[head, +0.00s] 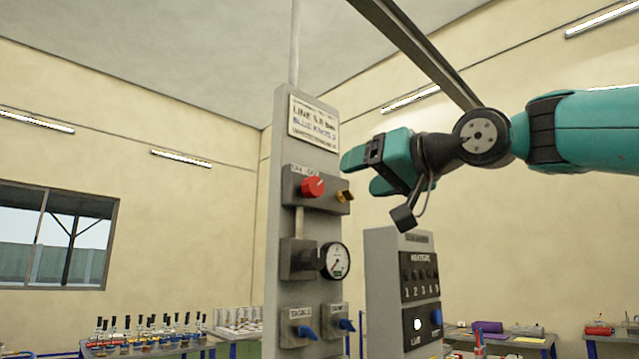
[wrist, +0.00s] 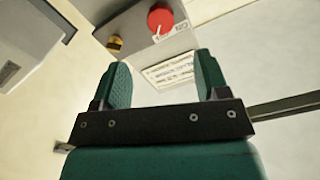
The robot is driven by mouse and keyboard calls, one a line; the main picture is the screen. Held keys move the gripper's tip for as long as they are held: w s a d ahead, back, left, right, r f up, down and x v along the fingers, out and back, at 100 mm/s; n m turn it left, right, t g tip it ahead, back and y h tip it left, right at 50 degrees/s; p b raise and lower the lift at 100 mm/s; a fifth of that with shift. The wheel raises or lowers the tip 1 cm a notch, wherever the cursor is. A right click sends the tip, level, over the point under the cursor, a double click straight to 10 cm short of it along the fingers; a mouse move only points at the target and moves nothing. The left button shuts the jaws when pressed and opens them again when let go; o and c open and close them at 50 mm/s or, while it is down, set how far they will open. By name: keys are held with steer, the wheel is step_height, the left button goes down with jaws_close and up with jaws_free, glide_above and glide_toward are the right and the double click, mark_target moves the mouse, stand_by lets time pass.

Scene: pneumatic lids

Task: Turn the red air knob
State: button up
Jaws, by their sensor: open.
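The red air knob (head: 312,187) is a round red knob with a pale pointer mark, on a grey box (head: 322,205) near the top of a tall grey panel (head: 282,130). It also shows in the wrist view (wrist: 160,20), at the top, above and between my fingers. A small yellow fitting (head: 345,196) sticks out of the same box, to the right of the knob; it is at the upper left in the wrist view (wrist: 115,43). My gripper (head: 355,170) is open and empty, to the right of the knob and a little higher in the head view, apart from it.
Below the knob are a round gauge (head: 336,261) and two blue valve handles (head: 305,332) (head: 346,325). A grey heater panel (head: 385,290) stands to the right, under my arm.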

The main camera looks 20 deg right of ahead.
mark_target(317, 189)
steer(key=p+x, duration=0.3)
steer(key=x, duration=0.8)
steer(key=shift+w, duration=0.1)
steer(key=c, duration=0.9)
